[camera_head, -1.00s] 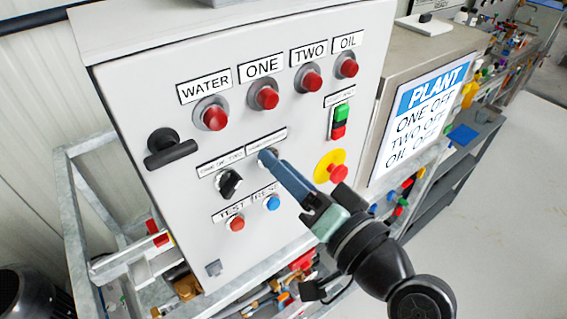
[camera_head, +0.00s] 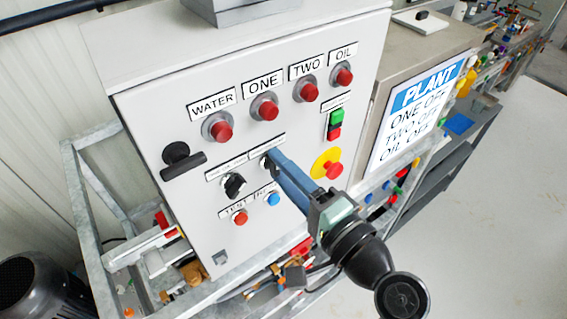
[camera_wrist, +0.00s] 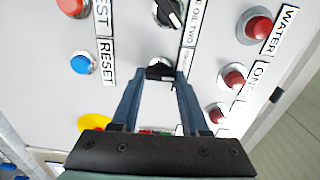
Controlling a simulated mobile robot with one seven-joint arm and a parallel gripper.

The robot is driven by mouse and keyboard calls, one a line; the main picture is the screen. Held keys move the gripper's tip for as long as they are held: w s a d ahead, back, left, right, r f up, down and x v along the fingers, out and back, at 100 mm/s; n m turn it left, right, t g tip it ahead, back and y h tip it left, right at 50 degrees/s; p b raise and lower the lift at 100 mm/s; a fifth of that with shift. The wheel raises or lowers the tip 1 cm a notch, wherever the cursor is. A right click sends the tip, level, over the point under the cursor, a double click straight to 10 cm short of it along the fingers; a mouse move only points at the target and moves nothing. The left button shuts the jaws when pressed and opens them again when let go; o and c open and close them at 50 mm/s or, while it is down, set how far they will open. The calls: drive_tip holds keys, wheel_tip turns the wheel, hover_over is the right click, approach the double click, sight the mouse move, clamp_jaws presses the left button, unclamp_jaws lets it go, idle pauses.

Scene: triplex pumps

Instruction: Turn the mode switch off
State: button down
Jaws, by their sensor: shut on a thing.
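A black rotary switch (camera_wrist: 160,71), which I take to be the mode switch, is on the grey control panel (camera_head: 290,215). Its label is too small to read. My gripper (camera_wrist: 160,76) has its blue fingers on both sides of this knob and is shut on it. In the head view my gripper (camera_head: 272,158) reaches the panel from the lower right, and its fingers hide most of the knob. A second black rotary switch (camera_head: 235,185) sits to the left; it also shows in the wrist view (camera_wrist: 169,13), just beyond my fingertips.
Red lamps (camera_head: 264,107) line the panel's top. An orange-red TEST button (camera_head: 240,217) and a blue RESET button (camera_head: 273,198) are below the switches. A yellow-backed red button (camera_head: 330,165) and a green-red button (camera_head: 336,122) are to the right. A black handle (camera_head: 183,160) is at left.

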idle(0.3)
drive_tip(key=shift+c, duration=2)
unclamp_jaws()
drive_tip(key=shift+s+d, duration=0.1)
drive_tip(key=b+v, duration=0.5)
drive_tip(key=v, duration=0.7)
drive_tip(key=shift+s+d, duration=0.2)
drive_tip(key=shift+s, duration=0.15)
